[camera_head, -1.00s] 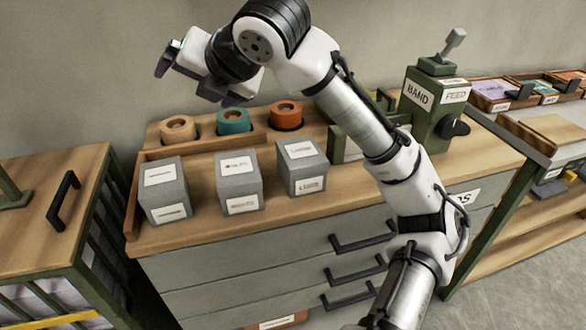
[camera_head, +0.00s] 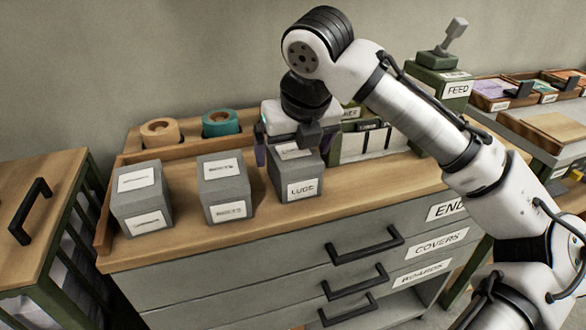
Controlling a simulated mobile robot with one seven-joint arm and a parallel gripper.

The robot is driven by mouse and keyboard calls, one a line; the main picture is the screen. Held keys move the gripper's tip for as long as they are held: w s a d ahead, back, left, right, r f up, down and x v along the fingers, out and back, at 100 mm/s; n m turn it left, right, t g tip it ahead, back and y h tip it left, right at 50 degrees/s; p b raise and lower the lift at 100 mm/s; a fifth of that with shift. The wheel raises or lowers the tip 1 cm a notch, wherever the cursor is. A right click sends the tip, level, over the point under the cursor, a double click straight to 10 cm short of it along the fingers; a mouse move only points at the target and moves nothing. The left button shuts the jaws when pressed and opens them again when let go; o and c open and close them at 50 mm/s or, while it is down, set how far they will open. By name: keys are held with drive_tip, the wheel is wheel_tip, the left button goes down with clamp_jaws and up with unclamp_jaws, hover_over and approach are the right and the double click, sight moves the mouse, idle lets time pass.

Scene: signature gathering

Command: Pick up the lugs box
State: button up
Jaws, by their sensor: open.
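The lugs box (camera_head: 298,186) is a grey box with a white label reading LUGS on its front. It stands on the wooden top of the drawer cabinet, rightmost of three similar grey boxes. My gripper (camera_head: 287,150) is open and points down right at the lugs box, over its upper part. One dark finger shows left of the box and the other in front of its top right. They partly cover the box's top label. Whether the fingers touch the box cannot be told.
Two more grey boxes, a middle one (camera_head: 226,187) and a left one (camera_head: 142,199), stand to the left. Behind are a tan roll (camera_head: 160,132) and a teal roll (camera_head: 221,123) in a wooden tray. A green FEED device (camera_head: 440,90) stands at the right.

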drive_tip(key=x, duration=0.5)
drive_tip(key=shift+d+f+b, duration=0.1)
drive_tip(key=shift+f+b, duration=0.1)
drive_tip(key=shift+b, duration=0.1)
drive_tip(key=c, duration=1.2)
